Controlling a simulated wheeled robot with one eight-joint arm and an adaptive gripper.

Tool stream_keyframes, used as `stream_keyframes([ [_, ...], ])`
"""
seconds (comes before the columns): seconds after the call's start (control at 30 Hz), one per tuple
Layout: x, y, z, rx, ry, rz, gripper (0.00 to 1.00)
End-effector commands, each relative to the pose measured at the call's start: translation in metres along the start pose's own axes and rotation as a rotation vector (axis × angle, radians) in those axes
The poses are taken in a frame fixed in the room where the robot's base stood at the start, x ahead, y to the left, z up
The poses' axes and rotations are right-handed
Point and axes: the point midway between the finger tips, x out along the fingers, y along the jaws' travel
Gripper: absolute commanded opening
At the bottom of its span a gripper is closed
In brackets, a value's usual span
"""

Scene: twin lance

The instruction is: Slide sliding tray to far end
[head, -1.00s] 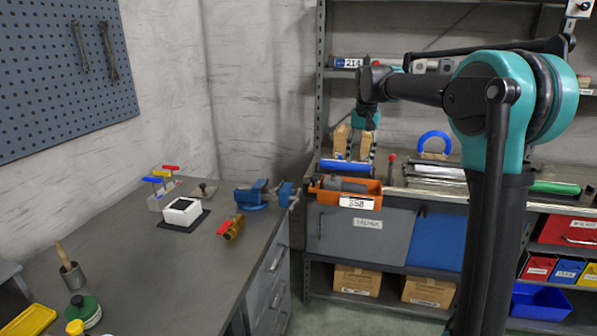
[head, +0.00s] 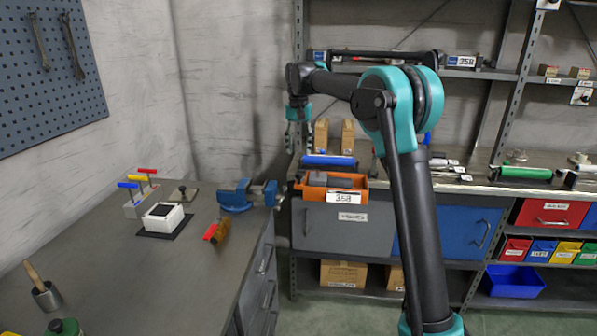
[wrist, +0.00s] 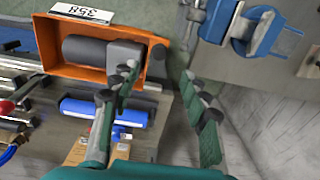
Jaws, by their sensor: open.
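An orange tray (head: 358,183), labelled 358, sits at the front left of the back bench. It holds a grey cylinder and block, and no other tray there looks like a slider. It shows at the upper left in the wrist view (wrist: 52,42). My gripper (head: 298,138) points down near the wall at the bench's left end, behind and left of the tray. In the wrist view my gripper (wrist: 158,78) has its fingers spread with nothing between them. One finger overlaps the tray's end in the picture; I cannot tell whether they touch.
A blue roller (head: 328,160) and two wooden blocks (head: 348,134) stand behind the tray. A blue vise (head: 245,195) is on the left workbench (head: 130,270). Shelves run above and below the bench. The gap between the benches shows bare floor.

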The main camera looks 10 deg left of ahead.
Motion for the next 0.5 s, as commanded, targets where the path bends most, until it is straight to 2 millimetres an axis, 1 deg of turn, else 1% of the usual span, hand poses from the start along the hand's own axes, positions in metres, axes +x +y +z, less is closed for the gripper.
stream_keyframes([
  [0.03,0.011,0.0,0.0,0.0,0.0,0.0,0.46],
  [0.1,0.025,0.0,0.0,0.0,0.0,0.0,0.46],
  [0.3,0.062,0.0,0.0,0.0,0.0,0.0,0.46],
  [0.4,0.076,0.0,0.0,0.0,0.0,0.0,0.46],
  [0.5,0.086,0.0,0.0,0.0,0.0,0.0,0.46],
])
